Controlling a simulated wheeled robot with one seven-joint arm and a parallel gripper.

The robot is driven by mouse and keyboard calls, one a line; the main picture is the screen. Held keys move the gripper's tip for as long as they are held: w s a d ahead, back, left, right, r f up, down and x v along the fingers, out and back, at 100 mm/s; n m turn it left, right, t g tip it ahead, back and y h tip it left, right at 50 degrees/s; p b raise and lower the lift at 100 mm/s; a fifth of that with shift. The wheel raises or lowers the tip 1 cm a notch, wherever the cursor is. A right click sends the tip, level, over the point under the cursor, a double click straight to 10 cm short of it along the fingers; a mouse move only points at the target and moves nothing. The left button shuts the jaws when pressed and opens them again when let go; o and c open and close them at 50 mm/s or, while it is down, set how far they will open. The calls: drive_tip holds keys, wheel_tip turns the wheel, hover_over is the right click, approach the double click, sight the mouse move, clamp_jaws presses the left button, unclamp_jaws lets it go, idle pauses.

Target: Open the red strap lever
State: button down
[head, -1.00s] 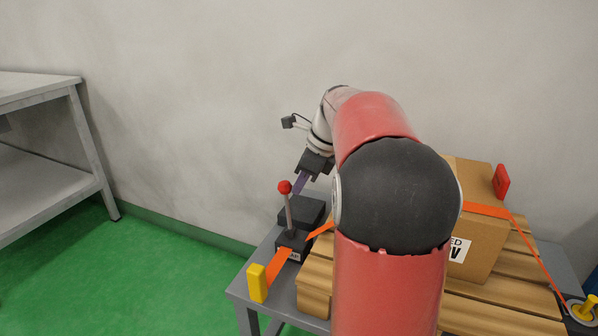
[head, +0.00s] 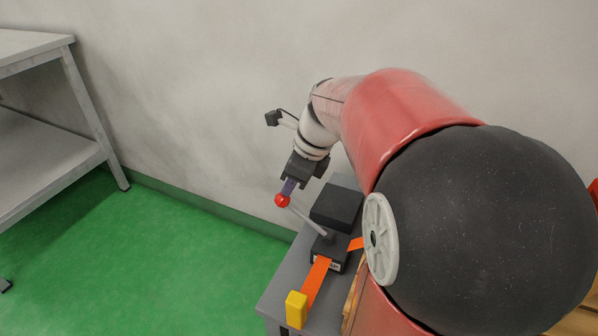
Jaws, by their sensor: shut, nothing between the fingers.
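The strap lever is a grey rod (head: 308,220) with a red ball knob (head: 282,200). It rises from a dark base block (head: 329,253) on the grey table and leans to the left and up. My gripper (head: 288,188) is shut, with its fingers pointing down right at the red knob. They look to be touching it or just behind it; I cannot tell which. Nothing is held between the fingers. An orange strap (head: 317,282) runs from the base to a yellow end piece (head: 296,309) at the table's front corner.
A dark box (head: 337,207) sits behind the lever base. My arm hides most of the pallet (head: 577,318) and its load on the right. A grey workbench (head: 38,45) stands at the left. Green floor (head: 170,260) between is clear.

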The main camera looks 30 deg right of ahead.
drive_tip(key=shift+w+a+f, duration=0.3)
drive_tip(key=shift+a+f, duration=0.05)
drive_tip(key=shift+f, duration=0.2)
drive_tip(key=shift+a+f, duration=0.1)
wheel_tip(320, 180, up, 12)
drive_tip(key=w+p, duration=0.1)
drive_tip(key=shift+w+d+r, duration=0.2)
drive_tip(key=shift+w+d, duration=0.05)
drive_tip(key=shift+w, duration=0.1)
idle(0.7)
drive_tip(key=s+a+f+n+t+h, duration=0.1)
drive_tip(key=s+a+f+n, duration=0.2)
drive_tip(key=s+n, duration=0.5)
drive_tip(key=s+a+f+n+t+h, duration=0.1)
drive_tip(key=s+a+f+n, duration=0.3)
drive_tip(key=s+n, duration=0.5)
drive_tip(key=f+n, duration=0.2)
drive_tip(key=n, duration=0.7)
drive_tip(key=shift+s+a+n+t+h, duration=0.25)
drive_tip(key=shift+s+n+t+h, duration=0.05)
drive_tip(key=shift+h, duration=0.1)
